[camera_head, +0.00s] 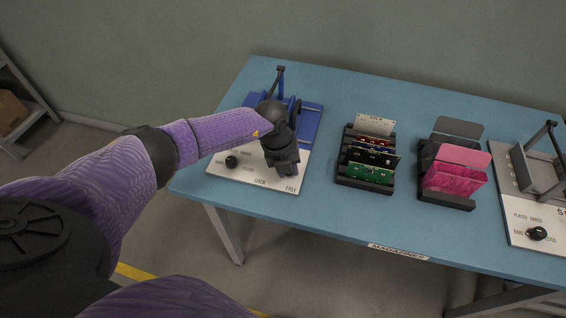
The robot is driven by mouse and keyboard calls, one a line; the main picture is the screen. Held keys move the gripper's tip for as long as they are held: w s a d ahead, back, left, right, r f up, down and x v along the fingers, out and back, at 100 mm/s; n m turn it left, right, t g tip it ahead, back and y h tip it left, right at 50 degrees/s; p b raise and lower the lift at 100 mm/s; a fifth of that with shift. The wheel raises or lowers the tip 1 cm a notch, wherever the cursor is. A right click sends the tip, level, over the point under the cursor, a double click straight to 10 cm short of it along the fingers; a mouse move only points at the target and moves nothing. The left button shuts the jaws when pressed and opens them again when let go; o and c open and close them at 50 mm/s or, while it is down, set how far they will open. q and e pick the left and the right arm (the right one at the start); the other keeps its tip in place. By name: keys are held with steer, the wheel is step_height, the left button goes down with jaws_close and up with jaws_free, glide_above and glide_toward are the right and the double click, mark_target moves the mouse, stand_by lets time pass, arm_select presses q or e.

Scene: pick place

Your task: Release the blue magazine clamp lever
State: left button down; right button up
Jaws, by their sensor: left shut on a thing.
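The blue magazine fixture (312,118) stands at the left end of the table, with a white front panel (240,175) in front of it. The panel is lettered LOCK and FREE near its front right part. My left gripper (284,168) points down over this lettering and is shut. What it grips is hidden by the gripper itself; from its place beside the LOCK and FREE marks it is the clamp lever. My right gripper is not in view.
A black upright handle (279,82) rises behind the gripper, and a black knob (231,162) sits left of it. Racks of circuit boards (366,172) and pink plates (455,172) stand mid-table. A grey fixture (522,170) is at right. The blue table (330,212) is clear in front.

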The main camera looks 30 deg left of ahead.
arm_select(q)
steer(key=shift+w+d+n+p, duration=0.2)
steer(key=shift+n+p, duration=0.1)
steer(key=shift+n, duration=0.2)
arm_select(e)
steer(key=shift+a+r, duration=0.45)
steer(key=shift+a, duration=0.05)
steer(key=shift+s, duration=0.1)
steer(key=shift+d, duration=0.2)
arm_select(q)
steer(key=shift+c, duration=2.3)
jaws_free()
step_height(320, 180, up, 10)
steer(key=s+a+p, duration=0.1)
steer(key=p, duration=0.3)
steer(key=shift+a+f, duration=0.15)
steer(key=shift+a, duration=0.15)
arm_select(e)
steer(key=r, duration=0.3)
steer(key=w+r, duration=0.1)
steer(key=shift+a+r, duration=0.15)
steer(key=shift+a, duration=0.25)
arm_select(q)
steer(key=shift+s, duration=0.1)
